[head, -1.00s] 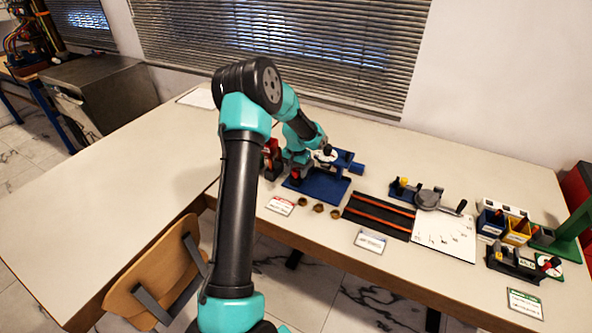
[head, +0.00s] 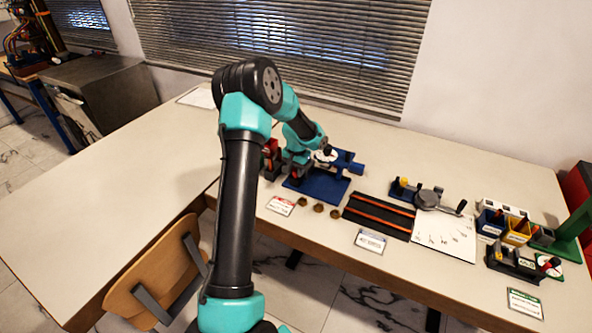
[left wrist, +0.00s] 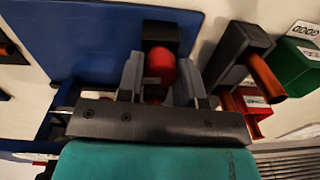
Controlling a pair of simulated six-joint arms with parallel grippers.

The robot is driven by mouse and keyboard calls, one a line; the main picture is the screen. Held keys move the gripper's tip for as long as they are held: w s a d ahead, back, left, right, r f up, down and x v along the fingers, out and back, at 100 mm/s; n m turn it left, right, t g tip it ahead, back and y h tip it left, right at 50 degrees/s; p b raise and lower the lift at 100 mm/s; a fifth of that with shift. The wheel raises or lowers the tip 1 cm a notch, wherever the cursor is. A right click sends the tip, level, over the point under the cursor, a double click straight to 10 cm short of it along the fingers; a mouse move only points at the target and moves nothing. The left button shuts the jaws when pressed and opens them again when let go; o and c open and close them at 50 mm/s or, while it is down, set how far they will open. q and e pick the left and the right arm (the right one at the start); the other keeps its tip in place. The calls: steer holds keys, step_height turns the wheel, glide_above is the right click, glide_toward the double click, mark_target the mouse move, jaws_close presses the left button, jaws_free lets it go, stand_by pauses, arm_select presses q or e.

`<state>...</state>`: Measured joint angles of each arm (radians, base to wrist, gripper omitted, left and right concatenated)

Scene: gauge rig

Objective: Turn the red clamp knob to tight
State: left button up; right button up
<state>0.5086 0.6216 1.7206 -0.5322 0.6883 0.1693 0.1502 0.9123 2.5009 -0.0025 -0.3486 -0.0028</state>
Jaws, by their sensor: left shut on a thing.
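The red clamp knob (left wrist: 160,64) shows in the left wrist view between my two grey fingers, in front of a black block (left wrist: 160,35) at the edge of a blue plate. My left gripper (left wrist: 161,78) is shut on the knob. In the head view my left gripper (head: 296,172) is at the left end of the blue fixture plate (head: 322,186). My own wrist and forearm cover most of the knob there, and I cannot read its tight mark. My right gripper is not in view.
The left part of the table (head: 130,190) is clear.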

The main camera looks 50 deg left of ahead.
arm_select(q)
steer(key=shift+m, duration=0.6)
steer(key=o, duration=0.9)
steer(key=shift+r, duration=0.1)
steer(key=r, duration=1.7)
steer(key=shift+d+r, duration=0.15)
steer(key=shift+d, duration=0.05)
